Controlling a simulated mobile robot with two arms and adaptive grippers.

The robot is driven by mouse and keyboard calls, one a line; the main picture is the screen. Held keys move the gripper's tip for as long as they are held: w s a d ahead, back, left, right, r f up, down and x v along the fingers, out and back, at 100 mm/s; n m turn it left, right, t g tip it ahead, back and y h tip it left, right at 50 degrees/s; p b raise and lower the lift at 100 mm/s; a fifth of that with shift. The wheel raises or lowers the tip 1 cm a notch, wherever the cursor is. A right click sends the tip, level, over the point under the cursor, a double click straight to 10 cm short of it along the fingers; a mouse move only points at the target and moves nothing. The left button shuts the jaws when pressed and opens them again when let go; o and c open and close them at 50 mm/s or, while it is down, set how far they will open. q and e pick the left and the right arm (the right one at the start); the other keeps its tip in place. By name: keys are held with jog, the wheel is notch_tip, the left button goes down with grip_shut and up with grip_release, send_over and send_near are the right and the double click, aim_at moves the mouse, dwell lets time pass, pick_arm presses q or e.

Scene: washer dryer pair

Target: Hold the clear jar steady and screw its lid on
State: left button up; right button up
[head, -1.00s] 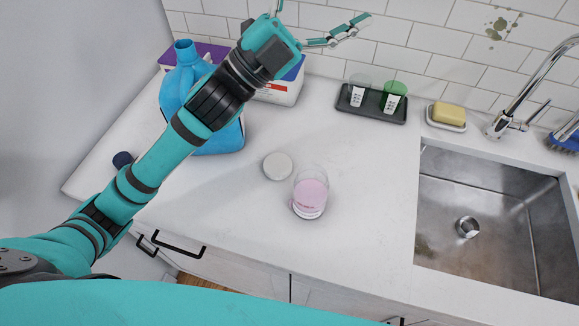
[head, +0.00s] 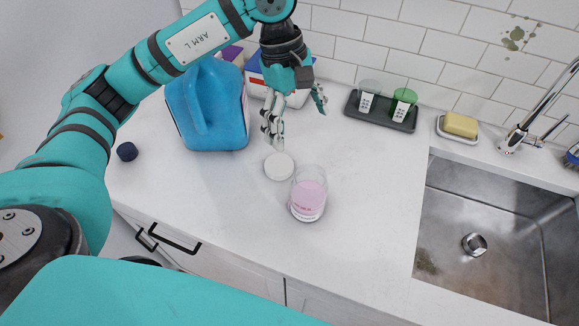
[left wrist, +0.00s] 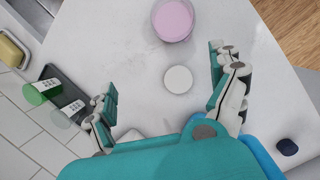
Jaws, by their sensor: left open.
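The clear jar (head: 309,195) stands upright on the white counter with pink contents inside; it also shows in the left wrist view (left wrist: 173,19). Its round white lid (head: 279,166) lies flat on the counter just to the left of the jar, apart from it. In the left wrist view the lid (left wrist: 178,79) lies between the fingers. My left gripper (head: 296,122) is open and empty, pointing down above the counter behind the lid; its spread fingers also show in the left wrist view (left wrist: 168,88). My right gripper is not in view.
A blue jug (head: 208,110) stands left of my left gripper, and a white box (head: 291,96) stands behind it. A dark tray (head: 381,116) holds two small containers. A yellow soap (head: 461,124) and the sink (head: 480,215) are on the right. A dark cap (head: 127,152) lies at left.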

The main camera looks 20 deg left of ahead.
pick_arm(q)
jog(key=a+y, duration=0.1)
jog(key=w+a+y, duration=0.1)
jog(key=a, duration=0.3)
jog(key=shift+w+r+t+y, duration=0.3)
jog(key=shift+w+y, duration=0.05)
jog(key=shift+y, duration=0.05)
jog(key=p, duration=0.2)
send_over(280, 165)
notch_tip(280, 165, down, 12)
jog(key=shift+w+f, duration=0.15)
jog(key=shift+f+p, duration=0.25)
jog(key=shift+p, duration=0.1)
notch_tip(280, 165, down, 4)
jog(key=shift+r+p, duration=0.15)
jog(key=shift+p, duration=0.65)
jog(key=shift+f, duration=0.45)
